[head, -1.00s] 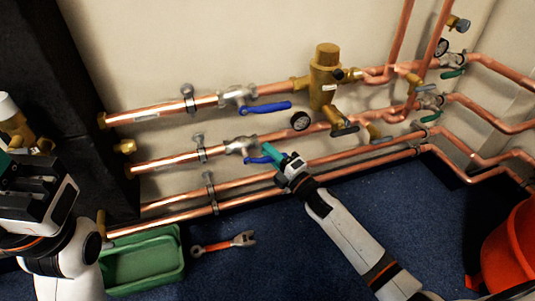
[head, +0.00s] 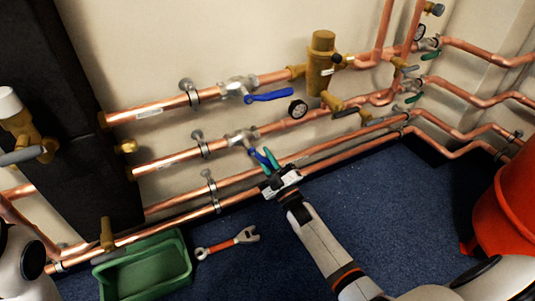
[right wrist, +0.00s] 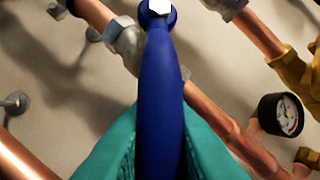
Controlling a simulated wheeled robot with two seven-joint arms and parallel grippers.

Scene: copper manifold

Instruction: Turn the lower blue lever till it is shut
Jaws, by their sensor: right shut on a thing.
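The lower blue lever (head: 256,155) sits on a silver valve (head: 241,138) on the second copper pipe. It slants down and right, at an angle across the pipe. My right gripper (head: 269,161) has its teal fingers closed around the lever's outer part. In the right wrist view the blue lever (right wrist: 160,95) runs between the teal fingers (right wrist: 160,150) up to its pivot nut. The upper blue lever (head: 269,96) points right, roughly along its own pipe. My left gripper is out of view; only part of my left arm shows at the lower left.
A pressure gauge (head: 298,109) and a brass fitting (head: 320,62) sit right of the levers. Two lower copper pipes (head: 300,163) run close by my right gripper. A green tray (head: 187,283), a wrench (head: 228,243) and a red bucket (head: 508,215) stand on the blue floor.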

